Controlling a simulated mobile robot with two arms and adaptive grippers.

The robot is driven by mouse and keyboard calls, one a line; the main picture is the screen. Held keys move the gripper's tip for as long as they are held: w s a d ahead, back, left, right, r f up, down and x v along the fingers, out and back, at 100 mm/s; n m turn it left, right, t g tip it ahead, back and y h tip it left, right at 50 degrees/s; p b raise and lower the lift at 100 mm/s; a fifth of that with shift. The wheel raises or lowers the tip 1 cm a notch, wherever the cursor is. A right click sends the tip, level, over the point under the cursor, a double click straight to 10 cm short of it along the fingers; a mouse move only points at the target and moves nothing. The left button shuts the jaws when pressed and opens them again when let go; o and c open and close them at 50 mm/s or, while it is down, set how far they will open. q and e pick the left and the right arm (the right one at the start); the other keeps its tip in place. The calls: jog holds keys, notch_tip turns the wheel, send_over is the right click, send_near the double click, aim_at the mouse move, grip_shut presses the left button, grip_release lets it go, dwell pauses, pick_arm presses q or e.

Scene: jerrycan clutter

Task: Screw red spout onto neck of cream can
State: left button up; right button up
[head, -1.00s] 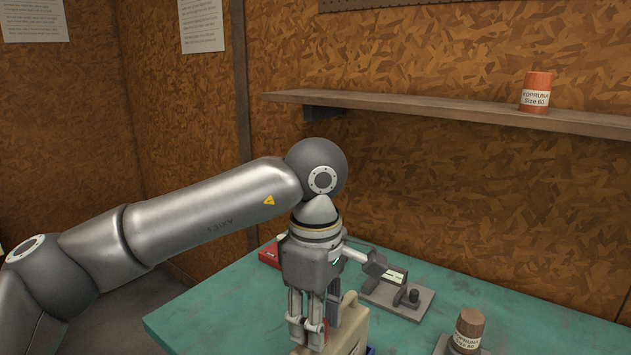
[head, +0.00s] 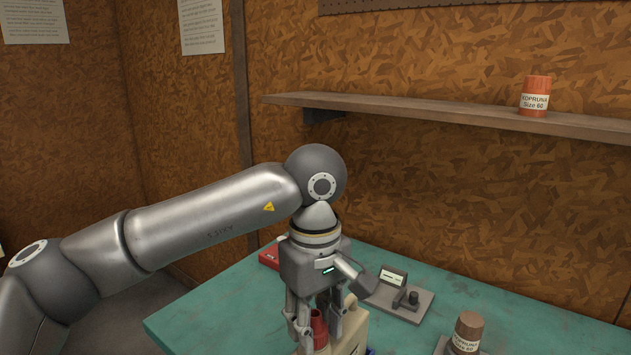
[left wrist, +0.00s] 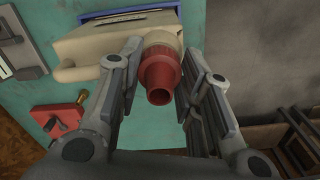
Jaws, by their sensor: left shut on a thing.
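The red spout (head: 319,326) is between the fingers of my left gripper (head: 318,335), which is shut on it; its hollow end points up toward the wrist. In the left wrist view the spout (left wrist: 160,75) sits in line with the cream neck of the cream can (left wrist: 108,46), its base at the neck. Whether the threads are engaged cannot be told. The can (head: 354,328) stands on the table below my gripper, partly hidden by the fingers in the head view. My right gripper is not in view.
A grey device with a small display (head: 398,294) and a brown labelled cup (head: 467,331) are to the right on the green table (head: 210,310). A red box (head: 269,257) lies behind my gripper. An orange labelled cup (head: 535,96) stands on the wall shelf (head: 430,112).

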pick_arm(q)
jog(key=m, duration=0.5)
jog(key=o, duration=0.7)
jog(key=shift+c, duration=0.2)
jog(key=shift+r+p, duration=0.1)
jog(key=shift+p, duration=0.25)
